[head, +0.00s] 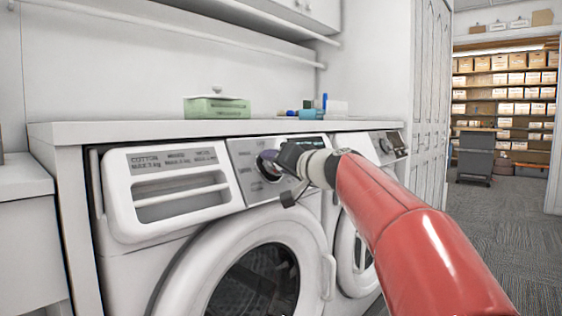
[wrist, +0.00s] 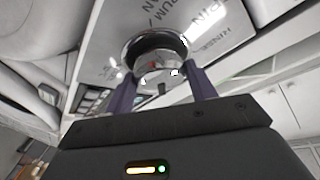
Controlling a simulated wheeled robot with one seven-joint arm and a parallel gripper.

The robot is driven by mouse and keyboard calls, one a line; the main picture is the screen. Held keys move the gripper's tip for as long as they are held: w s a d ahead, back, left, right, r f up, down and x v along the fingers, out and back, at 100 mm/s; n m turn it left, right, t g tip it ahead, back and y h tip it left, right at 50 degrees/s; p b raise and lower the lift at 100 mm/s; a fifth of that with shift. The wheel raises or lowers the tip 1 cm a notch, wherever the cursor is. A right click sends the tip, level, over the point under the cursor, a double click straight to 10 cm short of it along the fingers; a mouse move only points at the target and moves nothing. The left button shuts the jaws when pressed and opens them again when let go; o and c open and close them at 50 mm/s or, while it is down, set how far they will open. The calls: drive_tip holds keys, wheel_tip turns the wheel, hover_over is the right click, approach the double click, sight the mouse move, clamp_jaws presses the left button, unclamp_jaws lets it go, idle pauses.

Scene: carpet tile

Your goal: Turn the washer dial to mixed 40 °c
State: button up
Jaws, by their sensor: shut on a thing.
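The washer (head: 240,225) stands under a white counter, its front panel facing me. Its chrome dial (wrist: 152,48) shows in the wrist view between the two fingers of my gripper (wrist: 158,78), with a small red mark on it. The fingers are shut on the dial's sides. In the head view my gripper (head: 268,163) is at the washer's grey control panel (head: 242,155) and covers most of the dial. Printed lettering around the dial is partly legible in the wrist view, but I cannot tell which programme the dial points to.
A second machine (head: 355,240) stands to the right, close by my arm. A green box (head: 217,107) and small bottles (head: 308,112) sit on the counter (head: 130,131). Open carpet floor (head: 465,215) lies at the right, with a grey cart (head: 476,155) farther back.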

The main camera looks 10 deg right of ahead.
drive_tip(key=m+p, duration=0.1)
drive_tip(key=p, duration=0.1)
drive_tip(key=r+m+h+p, duration=0.1)
drive_tip(key=m, duration=0.1)
drive_tip(key=shift+a+h+p, duration=0.15)
drive_tip(key=shift+h+p, duration=0.15)
drive_tip(key=shift+p, duration=0.05)
drive_tip(key=m+g+h+p, duration=0.1)
drive_tip(key=m+p, duration=0.2)
drive_tip(key=p, duration=0.1)
drive_tip(key=shift+p, duration=0.4)
drive_tip(key=m+h+p, duration=0.1)
drive_tip(key=m+p, duration=0.1)
drive_tip(key=p, duration=0.2)
drive_tip(key=shift+f+m+g+p, duration=0.1)
drive_tip(key=shift+m+g+p, duration=0.2)
drive_tip(key=shift+m+p, duration=0.1)
drive_tip(key=shift+f+m+h+p, duration=0.15)
drive_tip(key=shift+m+h+p, duration=0.15)
drive_tip(key=shift+p, duration=0.15)
drive_tip(key=shift+f, duration=0.15)
drive_tip(key=o, duration=1)
